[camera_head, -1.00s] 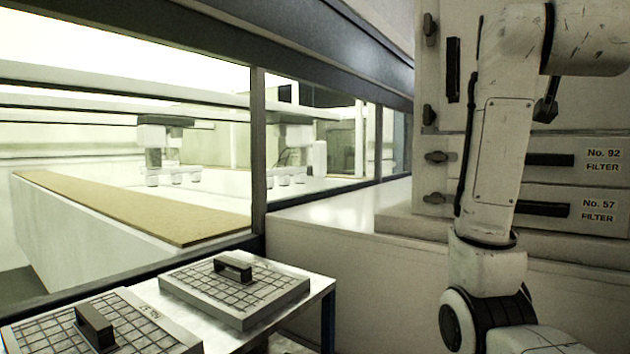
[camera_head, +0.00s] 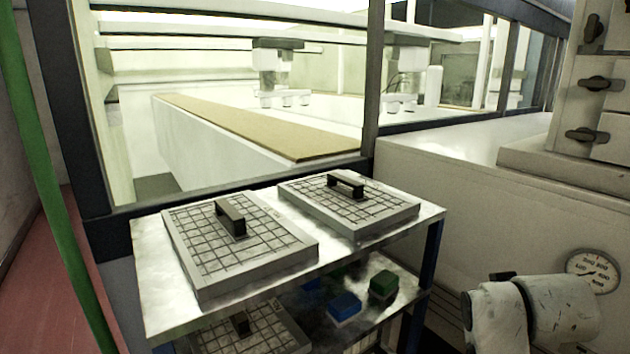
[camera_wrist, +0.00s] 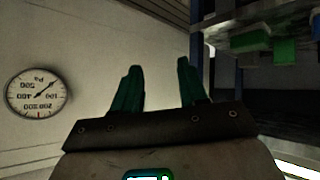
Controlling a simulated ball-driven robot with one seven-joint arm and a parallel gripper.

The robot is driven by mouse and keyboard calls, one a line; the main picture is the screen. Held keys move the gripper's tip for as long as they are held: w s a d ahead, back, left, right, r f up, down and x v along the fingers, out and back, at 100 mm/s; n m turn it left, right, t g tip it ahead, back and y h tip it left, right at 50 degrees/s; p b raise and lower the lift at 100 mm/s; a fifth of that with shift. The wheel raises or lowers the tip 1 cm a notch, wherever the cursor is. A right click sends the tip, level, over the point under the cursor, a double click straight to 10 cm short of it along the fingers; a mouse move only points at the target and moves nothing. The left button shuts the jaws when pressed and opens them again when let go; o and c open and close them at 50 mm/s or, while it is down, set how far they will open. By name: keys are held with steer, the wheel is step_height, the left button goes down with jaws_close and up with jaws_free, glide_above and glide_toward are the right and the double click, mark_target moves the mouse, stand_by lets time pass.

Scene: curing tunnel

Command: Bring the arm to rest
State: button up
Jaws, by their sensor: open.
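My gripper (camera_wrist: 159,66) shows in the wrist view with its two dark green fingers spread apart. Nothing is between the fingers, and a pale wall lies behind them. In the head view my white, scuffed arm (camera_head: 545,312) is low at the right edge, in front of the pale wall and to the right of the metal cart (camera_head: 160,285). The gripper itself does not show in the head view.
Two gridded filter panels with black handles (camera_head: 232,218) (camera_head: 346,184) lie on the cart's top. A round gauge (camera_head: 592,270) is on the wall, also in the wrist view (camera_wrist: 36,92).

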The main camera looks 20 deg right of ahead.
steer(key=s+a+f+n+g+y, duration=0.15)
steer(key=s+a+f, duration=0.35)
steer(key=f, duration=0.5)
steer(key=s+a+f+n+g+y, duration=0.1)
steer(key=s+a+f+g+y, duration=0.1)
steer(key=s+a+f, duration=0.4)
steer(key=s+a+f+n+g+y, duration=0.1)
steer(key=s+a+f+g+y, duration=0.1)
steer(key=s+a+f+g, duration=0.2)
steer(key=s+a+f, duration=0.3)
steer(key=s+f, duration=0.4)
steer(key=s, duration=0.5)
steer(key=shift+f, duration=0.25)
steer(key=shift+w, duration=0.1)
